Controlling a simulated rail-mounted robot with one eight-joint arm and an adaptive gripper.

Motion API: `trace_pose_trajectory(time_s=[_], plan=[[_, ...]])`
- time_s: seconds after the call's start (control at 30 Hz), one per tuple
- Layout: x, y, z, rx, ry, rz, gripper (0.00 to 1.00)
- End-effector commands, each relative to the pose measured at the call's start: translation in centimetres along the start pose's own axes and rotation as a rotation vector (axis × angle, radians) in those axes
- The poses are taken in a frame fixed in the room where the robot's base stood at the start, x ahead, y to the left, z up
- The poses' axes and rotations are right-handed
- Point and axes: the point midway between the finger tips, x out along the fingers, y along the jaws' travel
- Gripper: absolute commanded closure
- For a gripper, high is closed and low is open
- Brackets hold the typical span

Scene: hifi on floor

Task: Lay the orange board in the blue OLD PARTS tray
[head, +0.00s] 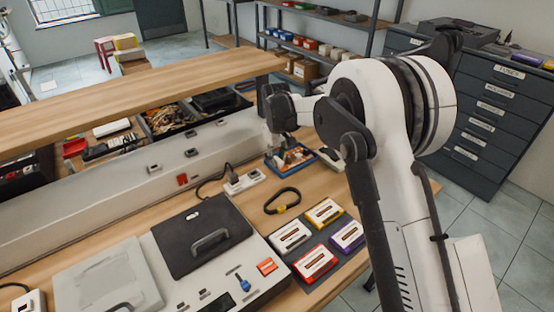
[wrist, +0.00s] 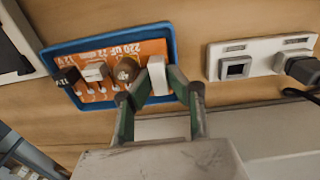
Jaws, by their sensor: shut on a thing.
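The orange board (wrist: 118,65) shows in the wrist view with "220 uF" print and black, white and brown parts. It lies within the outline of the blue tray (wrist: 62,47); I cannot tell if it rests on the tray floor or is held just above. My gripper (wrist: 158,84) is over the board's right part, shut on it around a white block. In the head view my gripper (head: 276,143) points down over the blue tray (head: 271,165) on the bench. The arm and gripper hide part of the board there, and no tray label is readable.
A white socket strip (wrist: 262,58) with a black plug is beside the tray. A black cable loop (head: 282,201), several cassettes (head: 323,212) and a dark-lidded case (head: 202,235) are nearer on the bench. A long pale rail (head: 120,180) runs behind them.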

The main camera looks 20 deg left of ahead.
Motion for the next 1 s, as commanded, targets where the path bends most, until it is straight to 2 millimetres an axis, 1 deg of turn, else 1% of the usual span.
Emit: trace_pose_trajectory(time_s=[0.2, 0.23, 0.4, 0.6, 0.67, 0.73, 1.0], plan=[[0.01, -0.04, 0.0, 0.0, 0.0, 0.0, 1.0], [0.01, -0.04, 0.0, 0.0, 0.0, 0.0, 0.84], [0.0, -0.07, -0.01, -0.001, 0.0, -0.001, 0.63], [-0.01, -0.07, -0.01, -0.001, 0.0, -0.001, 0.63], [0.01, -0.06, -0.01, 0.0, 0.0, -0.001, 0.56], [0.0, -0.05, -0.01, 0.0, 0.0, -0.001, 0.47], [-0.03, -0.03, 0.0, 0.0, 0.0, 0.0, 0.47]])
